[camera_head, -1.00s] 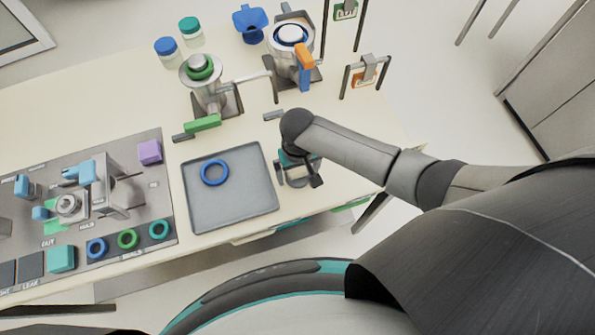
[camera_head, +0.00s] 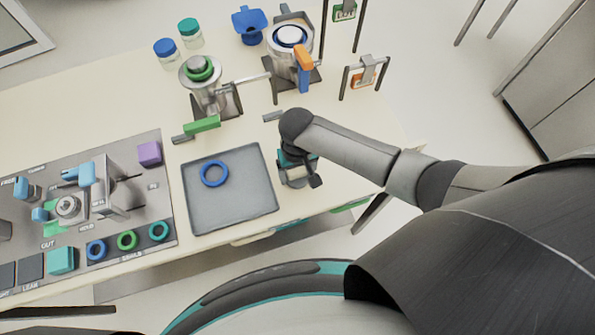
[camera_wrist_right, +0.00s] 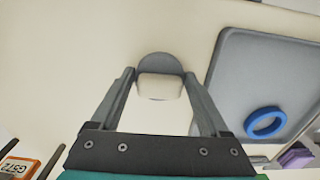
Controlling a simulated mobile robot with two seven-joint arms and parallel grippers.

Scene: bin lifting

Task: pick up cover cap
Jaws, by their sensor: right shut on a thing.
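My right gripper (camera_wrist_right: 158,78) is shut on the cover cap (camera_wrist_right: 160,88). In the right wrist view the cap shows as a pale block with a grey rounded part behind it, between the two fingertips. In the head view my right gripper (camera_head: 298,180) points down over the bench, just right of the grey tray. My wrist hides the cap there, and I cannot tell its height above the bench. My left gripper is not in view.
The grey tray (camera_head: 235,212) holds a blue ring (camera_head: 214,173). A metal vessel with a green ring (camera_head: 200,70) and another with an orange handle (camera_head: 303,57) stand behind. The fixture plate (camera_head: 160,200) lies left.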

